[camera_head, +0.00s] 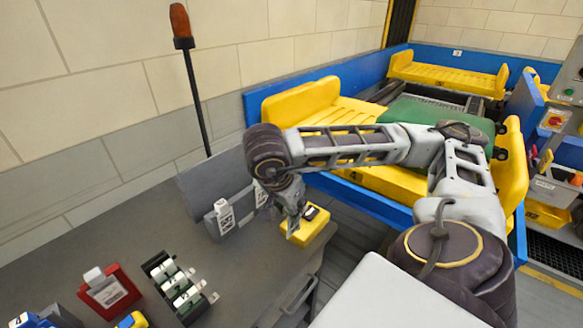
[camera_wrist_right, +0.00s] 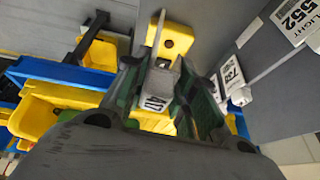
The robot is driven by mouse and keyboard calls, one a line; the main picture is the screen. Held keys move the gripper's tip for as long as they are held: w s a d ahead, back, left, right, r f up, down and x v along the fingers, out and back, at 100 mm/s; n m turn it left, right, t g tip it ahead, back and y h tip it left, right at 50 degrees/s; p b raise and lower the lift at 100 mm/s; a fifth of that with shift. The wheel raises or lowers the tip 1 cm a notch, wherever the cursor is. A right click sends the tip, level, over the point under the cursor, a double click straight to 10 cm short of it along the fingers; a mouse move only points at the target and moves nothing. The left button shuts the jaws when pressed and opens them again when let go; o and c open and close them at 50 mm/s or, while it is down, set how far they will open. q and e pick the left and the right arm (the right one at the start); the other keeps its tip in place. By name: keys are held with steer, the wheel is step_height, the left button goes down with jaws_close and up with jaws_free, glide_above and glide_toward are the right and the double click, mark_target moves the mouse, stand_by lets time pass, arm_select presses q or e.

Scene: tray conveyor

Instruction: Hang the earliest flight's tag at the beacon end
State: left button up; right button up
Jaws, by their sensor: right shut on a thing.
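My right gripper (camera_head: 292,236) is low over the grey counter, beside the yellow box. In the wrist view its fingers (camera_wrist_right: 168,98) are shut on a pale tag (camera_wrist_right: 155,103) with dark print that I cannot read surely; a thin white strap rises from it. Two white tags, a left one (camera_head: 222,214) and a right one (camera_head: 260,193), are at the grey upright panel (camera_head: 205,186). In the wrist view, one tag reads "FLIGHT 552" (camera_wrist_right: 292,18) and another appears to read 738 (camera_wrist_right: 231,74). The orange beacon (camera_head: 180,22) tops a black pole behind the panel. My left gripper is out of view.
A yellow box (camera_head: 310,226) with a black top sits at the counter's right edge. A red holder (camera_head: 110,291) and a black rack of white rolls (camera_head: 178,285) stand at the front left. Behind my arm is the conveyor with yellow trays (camera_head: 300,100) and a green case (camera_head: 440,114).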

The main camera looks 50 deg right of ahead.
steer(key=shift+r+p, duration=0.85)
steer(key=shift+r, duration=1.05)
steer(key=shift+r+p, duration=0.9)
steer(key=shift+r, duration=0.25)
